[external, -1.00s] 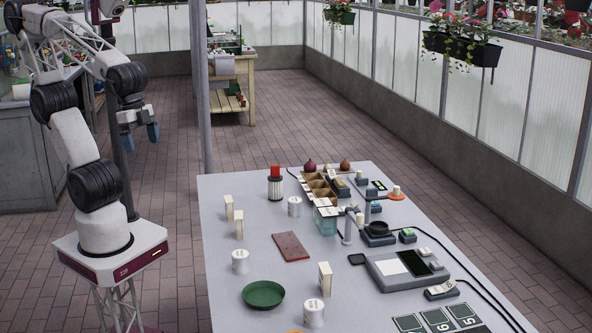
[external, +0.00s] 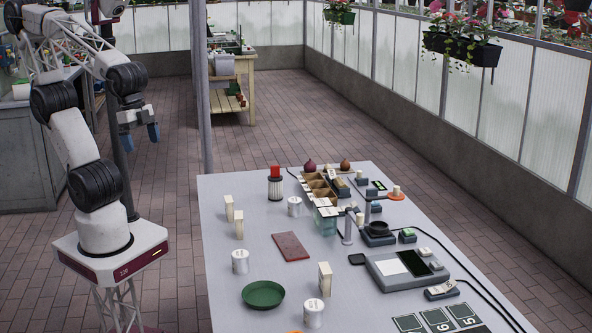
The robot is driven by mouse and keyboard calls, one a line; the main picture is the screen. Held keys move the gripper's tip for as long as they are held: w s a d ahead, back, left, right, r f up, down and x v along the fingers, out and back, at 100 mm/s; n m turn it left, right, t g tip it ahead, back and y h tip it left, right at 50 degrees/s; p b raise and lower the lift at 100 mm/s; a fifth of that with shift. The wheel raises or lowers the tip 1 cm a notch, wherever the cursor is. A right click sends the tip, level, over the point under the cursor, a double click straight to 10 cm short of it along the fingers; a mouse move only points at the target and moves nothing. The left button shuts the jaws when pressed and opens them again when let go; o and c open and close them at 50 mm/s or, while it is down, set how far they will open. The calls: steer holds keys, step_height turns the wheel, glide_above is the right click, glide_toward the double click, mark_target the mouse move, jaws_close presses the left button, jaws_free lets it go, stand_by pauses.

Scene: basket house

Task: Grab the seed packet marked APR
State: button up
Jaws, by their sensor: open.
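Three cream upright packets stand on the grey table (external: 225,290): one at the back left (external: 229,208), one just in front of it (external: 239,224), and one nearer the front (external: 325,279). Their markings are too small to read, so I cannot tell which is marked APR. My gripper (external: 138,133) is open and empty. It hangs in the air to the left of the table, well apart from the packets, with its blue fingertips pointing down.
White canisters (external: 240,262) stand among the packets. A dark red slab (external: 290,246) and a green dish (external: 263,294) lie on the table. A wooden divided box (external: 318,188), a scale-like device (external: 405,268) and cables crowd the right side. A post (external: 200,90) rises behind the table.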

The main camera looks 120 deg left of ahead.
steer(key=m+t+y, duration=0.5)
steer(key=m+y, duration=0.6)
steer(key=m, duration=0.9)
glide_above(236, 215)
steer(key=s+d, duration=0.1)
steer(key=s, duration=0.6)
step_height(236, 215, down, 16)
steer(key=w+f+m+t+h, duration=0.1)
steer(key=f+m, duration=0.1)
steer(key=w+d+f+m+t, duration=0.1)
steer(key=f+m, duration=0.2)
steer(key=w+f+m+t+h, duration=0.1)
steer(key=f+m, duration=0.2)
steer(key=shift+w+d+f+h, duration=0.1)
steer(key=shift+d+f+h, duration=0.1)
steer(key=shift+d+h, duration=0.15)
steer(key=shift+x, duration=1.3)
steer(key=shift+x, duration=2.6)
